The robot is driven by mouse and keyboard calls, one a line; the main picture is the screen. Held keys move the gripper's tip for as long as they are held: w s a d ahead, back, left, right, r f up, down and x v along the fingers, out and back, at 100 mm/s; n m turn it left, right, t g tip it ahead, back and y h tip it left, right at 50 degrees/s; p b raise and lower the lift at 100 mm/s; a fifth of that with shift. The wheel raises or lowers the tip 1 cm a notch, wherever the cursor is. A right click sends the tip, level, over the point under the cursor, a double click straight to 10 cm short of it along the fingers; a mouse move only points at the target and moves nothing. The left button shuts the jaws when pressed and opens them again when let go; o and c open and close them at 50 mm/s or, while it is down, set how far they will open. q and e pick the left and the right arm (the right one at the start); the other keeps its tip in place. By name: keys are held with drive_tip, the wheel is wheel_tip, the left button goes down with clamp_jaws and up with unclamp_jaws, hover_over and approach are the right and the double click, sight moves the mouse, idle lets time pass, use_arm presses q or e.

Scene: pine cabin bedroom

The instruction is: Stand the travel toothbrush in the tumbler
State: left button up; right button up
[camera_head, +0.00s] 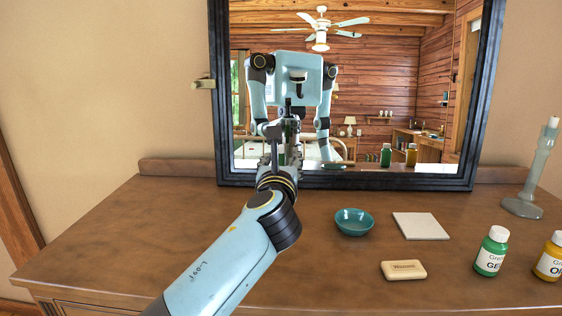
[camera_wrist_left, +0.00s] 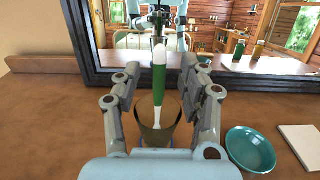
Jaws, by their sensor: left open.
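My left gripper (camera_wrist_left: 157,78) is open, with one finger on each side of the toothbrush and gaps between. In the head view my left gripper (camera_head: 283,134) is in front of the mirror, and my arm hides the tumbler. My right gripper shows directly in neither view.
A framed mirror (camera_head: 345,181) stands behind, reflecting me and the room. To the right on the dresser (camera_head: 110,235) are a teal bowl (camera_head: 354,223), pale tile (camera_head: 420,226), soap bar (camera_head: 403,270), green bottle (camera_head: 491,252), yellow bottle (camera_head: 550,262) and grey candlestick (camera_head: 523,207). The left side is clear.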

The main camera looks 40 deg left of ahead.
use_arm(q)
drive_tip(key=v, duration=0.7)
drive_tip(key=shift+s, duration=0.25)
drive_tip(key=shift+d, duration=0.1)
idle(0.6)
